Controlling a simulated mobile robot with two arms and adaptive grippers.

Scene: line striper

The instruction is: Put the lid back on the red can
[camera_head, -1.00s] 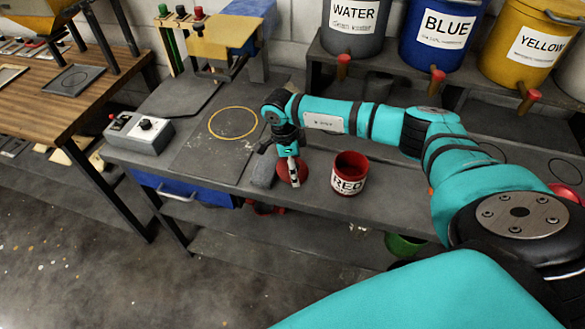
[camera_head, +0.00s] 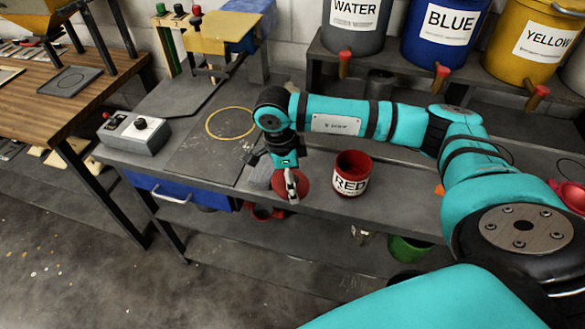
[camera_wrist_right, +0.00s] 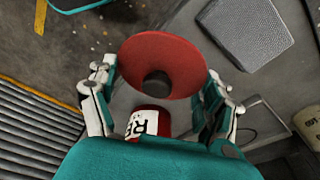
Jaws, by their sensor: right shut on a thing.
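The red can (camera_head: 352,182) stands upright on the grey bench, open at the top, with a white "RED" label. The round red lid (camera_head: 306,183) is at my right gripper (camera_head: 291,188), just left of the can and near the bench's front edge. In the right wrist view, the lid (camera_wrist_right: 137,60) with its dark central knob lies between the fingers of my right gripper, which is shut on it. The can (camera_wrist_right: 150,122) shows just below the lid there, partly hidden by my wrist. My left gripper is not in view.
A control box (camera_head: 135,132) and a yellow ring mark (camera_head: 230,122) are farther left. Paint buckets, including a blue one (camera_head: 440,35), stand on a raised shelf behind.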

